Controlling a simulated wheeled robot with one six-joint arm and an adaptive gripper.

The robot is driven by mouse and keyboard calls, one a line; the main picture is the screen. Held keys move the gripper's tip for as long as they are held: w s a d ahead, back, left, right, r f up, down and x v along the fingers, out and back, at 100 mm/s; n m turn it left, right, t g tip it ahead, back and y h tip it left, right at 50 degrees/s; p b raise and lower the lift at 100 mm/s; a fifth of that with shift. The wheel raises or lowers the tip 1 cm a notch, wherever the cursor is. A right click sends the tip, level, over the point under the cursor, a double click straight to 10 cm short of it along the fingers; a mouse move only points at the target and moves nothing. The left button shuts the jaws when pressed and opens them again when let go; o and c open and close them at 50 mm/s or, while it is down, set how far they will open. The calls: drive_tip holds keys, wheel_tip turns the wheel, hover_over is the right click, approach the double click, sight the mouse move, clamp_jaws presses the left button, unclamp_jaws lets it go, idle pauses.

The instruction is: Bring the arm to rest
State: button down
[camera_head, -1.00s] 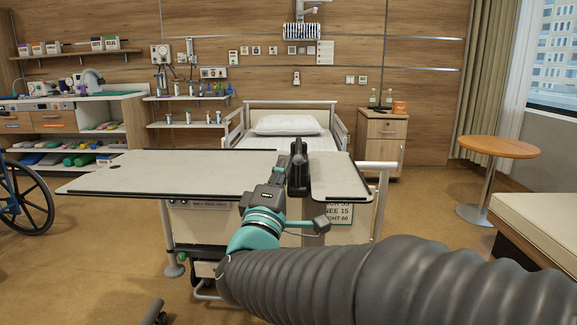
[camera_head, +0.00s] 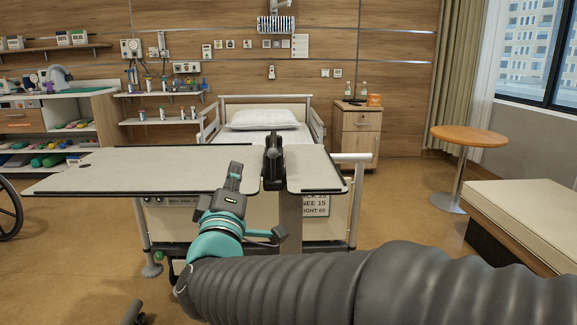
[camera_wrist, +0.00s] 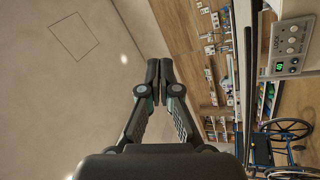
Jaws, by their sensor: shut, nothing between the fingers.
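My gripper (camera_wrist: 163,70) shows in the wrist view with its two dark fingers meeting at the tips and nothing between them. It points at the upper wall and ceiling. In the head view my arm reaches in from the lower right in a grey ribbed sleeve, with a teal wrist. The narrow dark end past the wrist lies in front of the pale overbed table (camera_head: 120,170); whether it touches the table cannot be told. A black upright piece (camera_head: 272,160) stands at the table's split, just right of my arm's end.
A bed (camera_head: 265,140) stands behind the table, a bedside cabinet (camera_head: 357,140) to its right. A round table (camera_head: 468,136) and padded bench (camera_head: 530,215) are on the right. A wheelchair (camera_wrist: 285,140) and a control box (camera_wrist: 288,50) show in the wrist view. Floor is open between table and bench.

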drive_tip(key=s+a+f+g+y, duration=0.2)
drive_tip(key=a+f+g+y, duration=0.3)
drive_tip(key=a+f+y, duration=0.25)
drive_tip(key=s+d+f+m+g, duration=0.2)
drive_tip(key=s+f+g, duration=0.45)
drive_tip(key=f, duration=0.35)
drive_tip(key=s+d+f+m+g+h, duration=0.1)
drive_tip(key=s+d+m, duration=0.3)
drive_tip(key=d, duration=0.7)
drive_tip(key=s+d+f+m+g+h, duration=0.2)
drive_tip(key=s+d+m+h, duration=0.2)
drive_tip(key=d, duration=0.7)
drive_tip(key=s+d+f+m+g+h, duration=0.1)
drive_tip(key=s+d+m+h, duration=0.2)
drive_tip(key=d, duration=0.8)
drive_tip(key=shift+s+f+m, duration=0.4)
drive_tip(key=shift+s+m, duration=0.1)
drive_tip(key=shift+s, duration=0.6)
drive_tip(key=shift+g, duration=0.25)
